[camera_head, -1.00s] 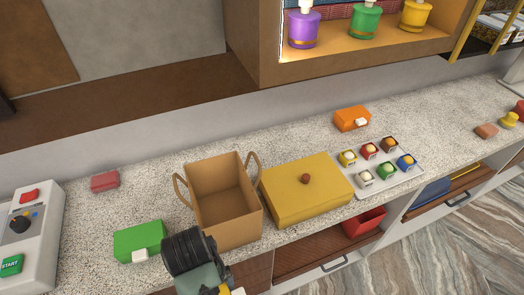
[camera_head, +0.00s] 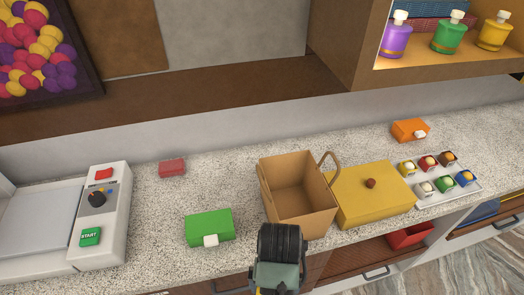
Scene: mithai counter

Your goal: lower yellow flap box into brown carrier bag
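The brown carrier bag (camera_head: 298,205) stands upright and open on the counter, and its inside looks empty. One handle loop shows at its right. A wide yellow box (camera_head: 350,199) with a brown knob lies against or close to the bag's right side; I see no flap on it and cannot tell if it is the task's box. A black ribbed joint and grey-green link of my arm stand in front of the bag's lower left. Small yellow bits show at the bottom edge there, too cut off to identify. My gripper's fingers are not visible.
A green box (camera_head: 208,226) with a white tab lies left of the bag. A red box (camera_head: 172,168) lies behind it. A machine (camera_head: 104,215) with a START button stands left. An orange box (camera_head: 407,131) and a tray of sweets (camera_head: 458,194) are right. A shelf (camera_head: 352,80) overhangs.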

